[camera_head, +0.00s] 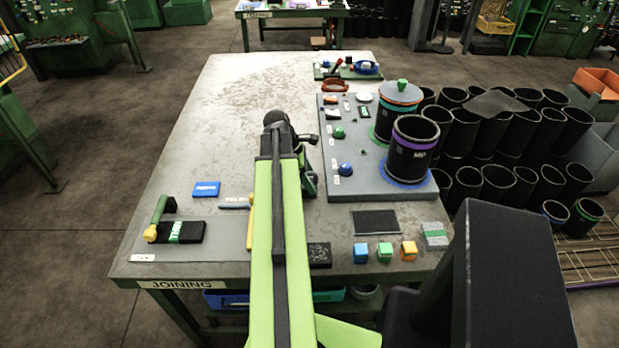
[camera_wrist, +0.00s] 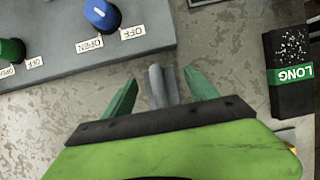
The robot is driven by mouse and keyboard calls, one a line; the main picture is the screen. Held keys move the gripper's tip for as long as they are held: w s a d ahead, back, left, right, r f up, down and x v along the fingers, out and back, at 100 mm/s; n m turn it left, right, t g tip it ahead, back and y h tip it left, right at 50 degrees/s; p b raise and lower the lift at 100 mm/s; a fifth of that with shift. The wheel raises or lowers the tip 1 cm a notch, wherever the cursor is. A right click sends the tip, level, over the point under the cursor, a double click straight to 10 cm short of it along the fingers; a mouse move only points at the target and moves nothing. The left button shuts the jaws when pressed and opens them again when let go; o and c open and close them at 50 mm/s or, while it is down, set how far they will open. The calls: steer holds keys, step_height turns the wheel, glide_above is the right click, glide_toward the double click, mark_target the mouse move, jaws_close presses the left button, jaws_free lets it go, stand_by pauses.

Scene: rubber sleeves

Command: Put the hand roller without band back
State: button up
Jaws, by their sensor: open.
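My gripper (camera_wrist: 160,82) is open over the table, with its green fingers apart. It also shows in the head view (camera_head: 311,184), partly behind my arm. In the wrist view a grey rounded piece (camera_wrist: 156,86) lies between the fingers. It may be a hand roller, but its lower part is hidden behind my gripper and I cannot tell whether it has a band. In the head view, a green-handled tool with a yellow knob (camera_head: 158,216) stands at the left, by a black block with a green band (camera_head: 181,232).
A grey control panel (camera_head: 345,187) with knobs and black cylinders is at the right. A speckled black block (camera_head: 319,255) lies near my arm, with coloured cubes (camera_head: 385,252) to its right. The table's upper left is clear.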

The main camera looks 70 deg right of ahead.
steer(key=p+v, duration=0.9)
steer(key=v, duration=0.2)
steer(key=shift+s+p, duration=0.1)
steer(key=shift+p, duration=0.2)
steer(key=shift+w+r+p, duration=0.25)
steer(key=shift+r+p, duration=0.2)
steer(key=shift+f, duration=0.1)
steer(key=w+a+f+m+t, duration=0.1)
steer(key=w+a+t, duration=0.1)
steer(key=w+a, duration=1.95)
steer(key=w+a+m, duration=0.1)
steer(key=w+a, duration=0.2)
steer(key=a, duration=0.8)
steer(key=w+a+m+t+y, duration=0.1)
steer(key=w+a, duration=0.3)
steer(key=a, duration=0.8)
steer(key=w+a+m+t, duration=0.1)
steer(key=w+a, duration=0.2)
steer(key=a, duration=0.8)
steer(key=shift+w+a+f+y, duration=0.15)
steer(key=shift+w+f+y, duration=0.15)
steer(key=shift+w+f, duration=0.1)
steer(key=shift+s, duration=0.15)
